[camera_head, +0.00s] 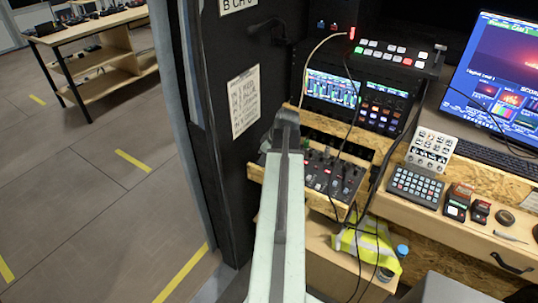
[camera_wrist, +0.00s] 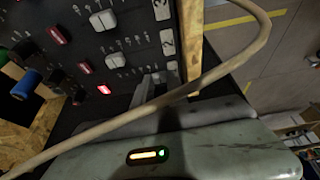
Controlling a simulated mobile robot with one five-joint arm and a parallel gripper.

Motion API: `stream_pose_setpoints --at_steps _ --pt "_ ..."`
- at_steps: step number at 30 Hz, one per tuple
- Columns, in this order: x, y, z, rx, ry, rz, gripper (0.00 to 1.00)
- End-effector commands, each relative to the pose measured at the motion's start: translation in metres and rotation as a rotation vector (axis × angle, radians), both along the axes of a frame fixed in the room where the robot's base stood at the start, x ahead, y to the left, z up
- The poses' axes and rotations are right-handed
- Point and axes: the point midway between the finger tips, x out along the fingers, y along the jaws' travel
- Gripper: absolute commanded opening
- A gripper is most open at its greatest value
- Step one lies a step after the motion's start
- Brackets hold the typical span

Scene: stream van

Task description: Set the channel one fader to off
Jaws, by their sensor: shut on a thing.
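The mixer (camera_head: 334,176) lies on the wooden desk beside my arm in the head view. In the wrist view its black panel (camera_wrist: 135,22) shows white fader caps, the upper one (camera_wrist: 103,20) and the lower one (camera_wrist: 115,60), with numbered labels at their right. A red button (camera_wrist: 104,90) is lit in the lowest visible row. My gripper (camera_wrist: 152,84) is down at the row below the two white caps, shut on the channel one fader. That fader's cap is hidden between the fingers, so its exact position along the slot cannot be told.
A tan cable (camera_wrist: 215,75) crosses close in front of my gripper in the wrist view. Coloured plugs, one blue (camera_wrist: 27,84), stand at the panel's left. In the head view, a keypad (camera_head: 415,187) and a yellow vest (camera_head: 366,245) are right of and below the mixer.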

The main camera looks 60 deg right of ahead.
Motion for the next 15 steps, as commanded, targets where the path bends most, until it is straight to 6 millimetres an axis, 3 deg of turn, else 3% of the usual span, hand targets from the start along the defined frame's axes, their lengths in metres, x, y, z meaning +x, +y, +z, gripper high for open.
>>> stream_pose_setpoints --at_steps 7,8,9,15 --pt "0.0000 0.0043 -0.0005 0.011 0.003 0.006 0.00" --pt "0.0001 0.0043 -0.0005 0.011 0.003 0.006 0.27" --pt "0.0002 0.0043 -0.0005 0.011 0.003 0.006 0.38" --pt "0.0005 0.0037 -0.0004 0.009 0.002 0.005 0.42"
